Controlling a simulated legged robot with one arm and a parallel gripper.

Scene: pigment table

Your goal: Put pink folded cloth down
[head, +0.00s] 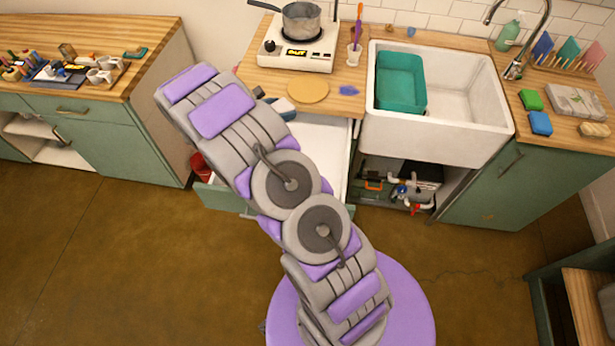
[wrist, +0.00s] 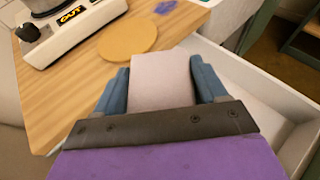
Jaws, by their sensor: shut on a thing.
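The pink folded cloth (wrist: 162,84) is a pale pinkish block in the wrist view. My gripper (wrist: 160,76) is shut on it, with one blue finger on each side. The cloth's far end points at the counter edge, beside the round tan board. In the head view my gripper (head: 272,98) is mostly hidden behind my arm, at the counter's front edge above the open drawer. I cannot make out the cloth clearly there.
The wooden counter (head: 340,100) holds a round tan board (head: 308,89), a crumpled purple-blue thing (head: 348,90) and a hot plate (head: 297,52) with a pot. The open white drawer (head: 325,150) lies below. A sink (head: 455,95) with a teal tub (head: 400,82) stands right.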

